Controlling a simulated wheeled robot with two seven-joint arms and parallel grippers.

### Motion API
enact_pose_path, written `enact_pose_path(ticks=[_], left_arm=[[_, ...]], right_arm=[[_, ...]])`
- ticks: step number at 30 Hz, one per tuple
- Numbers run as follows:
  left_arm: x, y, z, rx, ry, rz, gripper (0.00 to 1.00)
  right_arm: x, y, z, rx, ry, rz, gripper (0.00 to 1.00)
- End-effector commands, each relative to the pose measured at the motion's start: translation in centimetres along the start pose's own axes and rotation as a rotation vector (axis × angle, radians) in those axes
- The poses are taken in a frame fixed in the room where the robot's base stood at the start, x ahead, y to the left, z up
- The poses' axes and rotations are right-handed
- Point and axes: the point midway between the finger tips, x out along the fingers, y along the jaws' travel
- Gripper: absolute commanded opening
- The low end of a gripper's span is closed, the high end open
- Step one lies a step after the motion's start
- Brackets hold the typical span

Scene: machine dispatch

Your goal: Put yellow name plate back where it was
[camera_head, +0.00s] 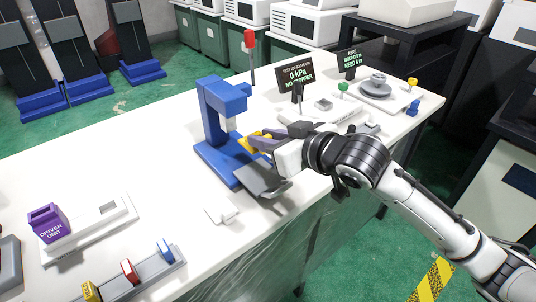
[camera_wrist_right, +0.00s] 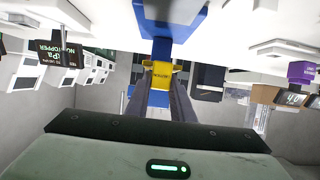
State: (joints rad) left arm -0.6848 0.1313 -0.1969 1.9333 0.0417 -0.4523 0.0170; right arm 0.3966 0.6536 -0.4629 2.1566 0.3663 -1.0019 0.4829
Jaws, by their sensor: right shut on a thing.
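A yellow name plate (camera_wrist_right: 160,76) with dark marks sits between the two fingertips of my right gripper (camera_wrist_right: 161,88) in the wrist view. In the head view the yellow plate (camera_head: 257,138) shows partly at the tip of my right gripper (camera_head: 262,144), which covers some of it. The gripper is shut on it, right beside the blue press-like stand (camera_head: 211,118). I cannot tell whether the plate touches the stand. My left gripper is not in view.
A grey rack (camera_head: 138,284) at the lower left holds yellow, red and blue pieces. A purple block (camera_head: 48,222) labelled driven unit stands behind it. Two dark display signs (camera_head: 296,78) stand beyond my right arm. The white table (camera_head: 130,150) is clear left of the stand.

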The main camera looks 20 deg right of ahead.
Motion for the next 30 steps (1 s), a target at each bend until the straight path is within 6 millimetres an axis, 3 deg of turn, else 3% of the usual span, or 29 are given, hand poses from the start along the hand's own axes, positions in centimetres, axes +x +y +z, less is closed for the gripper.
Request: enact_pose_path(ticks=[4, 9, 13, 17, 30], left_arm=[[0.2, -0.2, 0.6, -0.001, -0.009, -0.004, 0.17], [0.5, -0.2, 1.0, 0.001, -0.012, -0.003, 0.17], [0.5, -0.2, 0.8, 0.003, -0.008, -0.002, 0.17], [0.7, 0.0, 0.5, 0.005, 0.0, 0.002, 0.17], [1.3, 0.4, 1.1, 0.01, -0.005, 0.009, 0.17]], right_arm=[[-0.1, 3.1, -0.2, 0.042, 0.001, 0.093, 0.0], [-0.4, 8.4, 1.3, 0.109, 0.001, 0.254, 0.0], [-0.7, 11.0, 2.4, 0.141, -0.002, 0.334, 0.0], [-0.1, 11.7, 4.6, 0.15, -0.006, 0.358, 0.0], [2.1, 11.7, 10.2, 0.148, -0.005, 0.356, 0.0]])
